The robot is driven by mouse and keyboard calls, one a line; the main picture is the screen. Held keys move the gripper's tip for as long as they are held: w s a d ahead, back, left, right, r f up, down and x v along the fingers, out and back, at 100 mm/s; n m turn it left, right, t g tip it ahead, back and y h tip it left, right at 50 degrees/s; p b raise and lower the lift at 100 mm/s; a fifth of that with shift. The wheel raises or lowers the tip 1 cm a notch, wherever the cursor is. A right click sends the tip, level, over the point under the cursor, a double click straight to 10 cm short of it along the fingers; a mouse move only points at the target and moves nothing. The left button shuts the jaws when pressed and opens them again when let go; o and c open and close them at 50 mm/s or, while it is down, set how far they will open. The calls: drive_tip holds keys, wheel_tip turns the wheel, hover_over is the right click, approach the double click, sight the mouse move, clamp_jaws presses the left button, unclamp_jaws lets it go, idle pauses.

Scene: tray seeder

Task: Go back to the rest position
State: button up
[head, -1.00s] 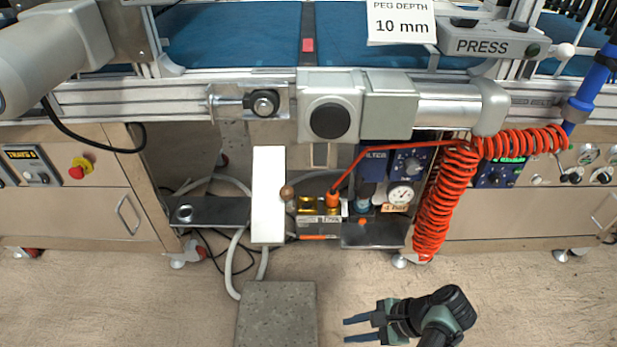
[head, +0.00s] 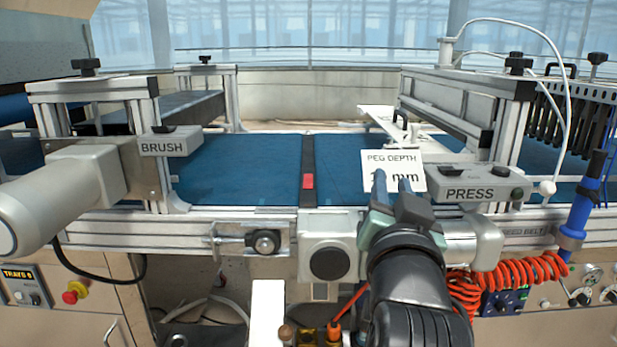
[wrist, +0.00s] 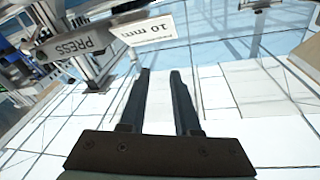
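My gripper (head: 393,183) is raised in front of the machine in the head view, its fingers pointing up and away, overlapping the white PEG DEPTH card (head: 378,163). In the wrist view its two dark fingers (wrist: 160,90) are apart with nothing between them, so it is open and empty. The card also shows in the wrist view (wrist: 150,30), reading 10 mm, above the fingers and apart from them. My arm covers part of the machine's front rail in the head view.
The PRESS box (head: 470,184) is close to the right of my gripper. The BRUSH box (head: 170,142) is further left. The blue belt (head: 240,170) runs across behind the front rail. A coiled orange hose (head: 520,272) hangs at the right, beside my arm.

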drive_tip(key=s+a+r+n+t+y+p, duration=0.15)
drive_tip(key=s+a+r+n+t, duration=0.35)
drive_tip(key=s+r, duration=0.55)
drive_tip(key=s+a+r+n+t+y+p, duration=0.15)
drive_tip(key=s+a+r+t, duration=0.35)
drive_tip(key=s+r, duration=0.55)
wheel_tip(320, 180, up, 37)
drive_tip(key=w+a+g+p, duration=0.1)
drive_tip(key=w+p, duration=0.1)
drive_tip(key=p, duration=3.4)
drive_tip(key=shift+w+m+g, duration=0.3)
drive_tip(key=shift+w+m, duration=0.1)
drive_tip(key=shift+m, duration=0.05)
